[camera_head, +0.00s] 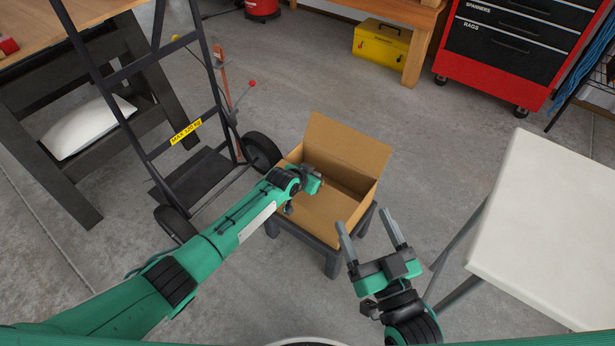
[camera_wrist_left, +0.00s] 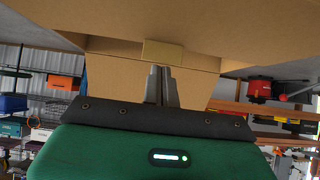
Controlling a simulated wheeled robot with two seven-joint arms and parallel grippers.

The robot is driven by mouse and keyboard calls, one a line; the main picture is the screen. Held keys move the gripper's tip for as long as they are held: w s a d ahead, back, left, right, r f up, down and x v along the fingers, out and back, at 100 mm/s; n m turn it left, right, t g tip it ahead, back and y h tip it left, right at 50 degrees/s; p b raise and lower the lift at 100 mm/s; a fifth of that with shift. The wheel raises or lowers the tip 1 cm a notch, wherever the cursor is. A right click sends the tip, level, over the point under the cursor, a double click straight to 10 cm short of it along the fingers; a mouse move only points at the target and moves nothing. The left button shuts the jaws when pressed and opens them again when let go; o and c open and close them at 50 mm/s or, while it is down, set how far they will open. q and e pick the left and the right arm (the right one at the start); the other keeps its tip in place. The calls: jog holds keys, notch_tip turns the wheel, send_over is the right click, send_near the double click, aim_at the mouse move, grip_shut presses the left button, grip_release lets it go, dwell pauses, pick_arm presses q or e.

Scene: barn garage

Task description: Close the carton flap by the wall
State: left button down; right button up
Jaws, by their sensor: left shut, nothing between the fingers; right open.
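The open brown carton (camera_head: 318,208) stands in the middle of the head view. Its far flap (camera_head: 347,146) stands up, tilted back, and the inside looks empty. My left gripper (camera_head: 316,180) reaches in from the left over the carton's near left side. In the left wrist view its fingers (camera_wrist_left: 162,82) are shut and empty, just below a cardboard edge with a tan strip (camera_wrist_left: 163,52). I cannot tell whether they touch it. My right gripper (camera_head: 363,220) is open and empty, to the right of the carton's near corner.
The carton rests on a small dark stool (camera_head: 332,264). A black hand truck (camera_head: 150,155) stands close on the left. A white-topped table (camera_head: 550,220) is on the right. A yellow toolbox (camera_head: 381,43) and a red tool cabinet (camera_head: 447,68) are farther back. Floor behind the carton is clear.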

pick_arm(q)
jog(key=shift+s+a+r+p, duration=0.25)
jog(key=shift+s+a+p, duration=0.25)
jog(key=shift+p, duration=0.3)
jog(key=shift+d+r+p, duration=0.1)
jog(key=shift+r+p, duration=0.65)
jog(key=w+d+r+p+v, duration=0.1)
jog(key=p+v, duration=0.4)
jog(key=v, duration=0.6)
jog(key=shift+r+p, duration=0.3)
jog(key=shift+r, duration=0.45)
